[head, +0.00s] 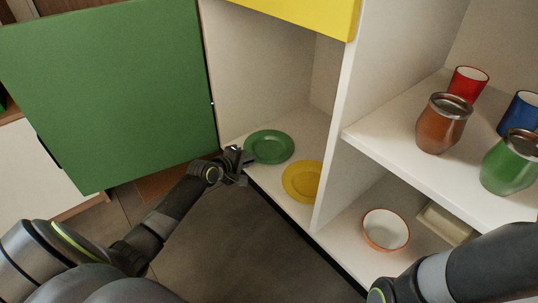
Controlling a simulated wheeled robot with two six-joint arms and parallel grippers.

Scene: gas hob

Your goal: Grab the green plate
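The green plate (270,147) lies flat on the cabinet's bottom shelf, left of the yellow plate (303,181). My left gripper (243,158) is at the near left edge of the green plate, at the front of the shelf. Its fingertips are at or very close to the rim and cover a small part of it. The fingers are small and dark, so I cannot tell whether they are open or shut on the rim. My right arm shows at the lower right, but its gripper is out of view.
A green door (110,95) stands open on the left. A white divider (345,120) rises right of the yellow plate. Beyond it are a bowl (386,230) below and a brown jar (443,122), green jar (510,162), red cup (468,83) and blue cup (520,112) above.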

